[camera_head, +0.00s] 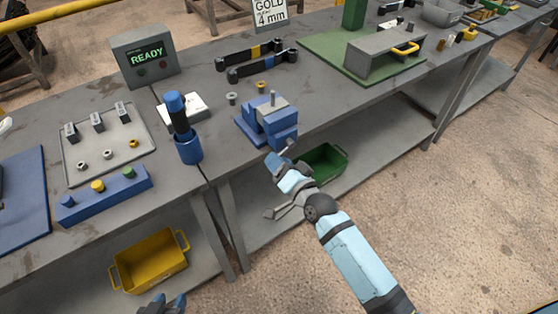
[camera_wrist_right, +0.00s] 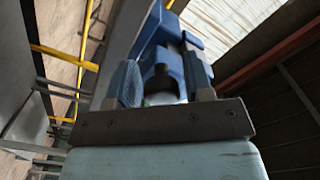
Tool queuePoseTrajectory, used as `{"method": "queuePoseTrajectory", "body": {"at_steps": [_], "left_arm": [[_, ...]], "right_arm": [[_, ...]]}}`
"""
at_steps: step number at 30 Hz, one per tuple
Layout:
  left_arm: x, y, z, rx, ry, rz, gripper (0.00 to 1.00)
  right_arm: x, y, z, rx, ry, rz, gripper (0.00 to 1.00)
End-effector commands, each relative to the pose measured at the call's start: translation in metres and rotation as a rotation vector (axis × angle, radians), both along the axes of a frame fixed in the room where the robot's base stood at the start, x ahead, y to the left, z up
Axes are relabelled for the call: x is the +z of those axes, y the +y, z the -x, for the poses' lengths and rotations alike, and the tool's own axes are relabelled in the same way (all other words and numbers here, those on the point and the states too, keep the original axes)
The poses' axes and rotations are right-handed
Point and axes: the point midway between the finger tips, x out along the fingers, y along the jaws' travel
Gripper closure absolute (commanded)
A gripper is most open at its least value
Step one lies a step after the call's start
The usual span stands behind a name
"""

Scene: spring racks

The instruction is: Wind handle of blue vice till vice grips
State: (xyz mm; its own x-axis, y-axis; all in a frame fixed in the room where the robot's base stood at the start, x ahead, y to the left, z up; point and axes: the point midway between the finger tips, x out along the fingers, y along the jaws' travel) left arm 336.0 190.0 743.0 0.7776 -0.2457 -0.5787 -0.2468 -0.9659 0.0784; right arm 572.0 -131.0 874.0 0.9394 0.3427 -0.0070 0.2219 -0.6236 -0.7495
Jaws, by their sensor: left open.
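The blue vice (camera_head: 268,124) stands at the front edge of the grey workbench, with a grey block or bar at its top. In the right wrist view the blue vice (camera_wrist_right: 165,45) rises just ahead, between the spread-looking fingers of my right gripper (camera_wrist_right: 163,85). My left gripper (camera_head: 166,304) is open and empty at the bottom edge, well away from the vice.
A blue holder (camera_head: 188,150) stands left of the vice. Small metal parts (camera_head: 232,98) lie behind it. A green bin (camera_head: 325,165) and a yellow bin (camera_head: 150,265) sit on the lower shelf. Floor to the right is clear.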

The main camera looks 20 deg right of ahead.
Motion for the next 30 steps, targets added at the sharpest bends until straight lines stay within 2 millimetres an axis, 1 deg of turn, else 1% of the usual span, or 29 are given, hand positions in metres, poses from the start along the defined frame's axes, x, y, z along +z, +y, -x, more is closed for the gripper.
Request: {"method": "queuePoseTrajectory", "body": {"at_steps": [9, 13, 17, 24, 27, 30], "left_arm": [[0.001, -0.001, 0.000, -0.002, -0.001, 0.002, 0.57], [0.002, -0.003, 0.000, 0.001, 0.000, 0.006, 0.57], [0.003, -0.005, 0.000, 0.005, -0.001, 0.012, 0.57], [0.003, -0.005, 0.000, 0.006, -0.001, 0.014, 0.57], [0.002, -0.005, 0.000, 0.006, -0.001, 0.011, 0.57], [0.002, -0.004, 0.001, 0.004, -0.001, 0.009, 0.57]], "right_arm": [[0.002, -0.001, -0.001, -0.001, -0.004, 0.001, 0.45], [0.002, -0.004, 0.008, -0.002, -0.003, 0.001, 0.45], [0.002, -0.012, 0.030, -0.001, -0.002, 0.002, 0.45], [0.001, -0.031, 0.083, 0.000, -0.001, 0.003, 0.45], [0.001, -0.038, 0.101, -0.001, -0.002, 0.003, 0.45], [0.001, -0.043, 0.116, -0.001, -0.002, 0.001, 0.45]]}}
